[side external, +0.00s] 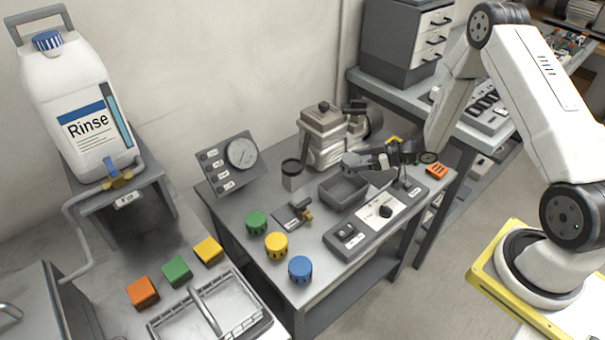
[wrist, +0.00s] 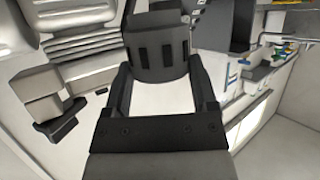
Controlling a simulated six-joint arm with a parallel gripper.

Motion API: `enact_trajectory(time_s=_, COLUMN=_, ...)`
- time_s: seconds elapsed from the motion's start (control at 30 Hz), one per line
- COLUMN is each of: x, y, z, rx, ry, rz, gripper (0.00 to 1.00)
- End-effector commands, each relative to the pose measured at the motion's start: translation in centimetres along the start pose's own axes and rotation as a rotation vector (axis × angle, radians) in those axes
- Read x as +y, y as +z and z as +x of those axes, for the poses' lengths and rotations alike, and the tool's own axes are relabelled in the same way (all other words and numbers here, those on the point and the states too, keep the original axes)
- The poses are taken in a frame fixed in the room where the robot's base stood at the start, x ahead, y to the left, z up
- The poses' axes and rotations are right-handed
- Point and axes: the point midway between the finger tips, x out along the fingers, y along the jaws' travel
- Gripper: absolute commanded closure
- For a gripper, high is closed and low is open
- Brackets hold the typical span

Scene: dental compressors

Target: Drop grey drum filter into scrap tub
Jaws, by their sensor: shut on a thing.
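The grey drum filter (wrist: 158,48) is a dark cylinder with slots around its side. My gripper (wrist: 160,72) is shut on it, with one finger on each side, in the wrist view. In the side view my gripper (side external: 378,158) holds the filter (side external: 352,160) in the air, above and behind the grey open tub (side external: 335,199). The tub stands on the grey workbench, and its inside that shows looks empty. The filter is small in the side view, and I cannot tell its exact height over the tub.
Green (side external: 256,222), yellow (side external: 276,245) and blue (side external: 300,269) drums sit at the front left. A gauge panel (side external: 228,165) stands behind them.

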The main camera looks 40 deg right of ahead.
Motion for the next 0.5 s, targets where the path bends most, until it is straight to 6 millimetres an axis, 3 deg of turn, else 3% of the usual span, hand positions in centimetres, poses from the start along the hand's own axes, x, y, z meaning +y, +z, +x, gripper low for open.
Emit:
enact_trajectory(time_s=0.13, x=0.01, y=-0.02, z=0.00, rx=0.000, ry=0.000, rz=-0.001, gripper=0.82)
enact_trajectory(time_s=0.17, x=0.01, y=-0.02, z=0.00, rx=0.000, ry=0.000, rz=-0.001, gripper=0.23)
enact_trajectory(time_s=0.23, x=0.01, y=-0.03, z=0.00, rx=0.000, ry=0.000, rz=-0.001, gripper=0.01)
enact_trajectory(time_s=0.5, x=0.01, y=-0.03, z=-0.05, rx=0.000, ry=0.000, rz=-0.001, gripper=0.00)
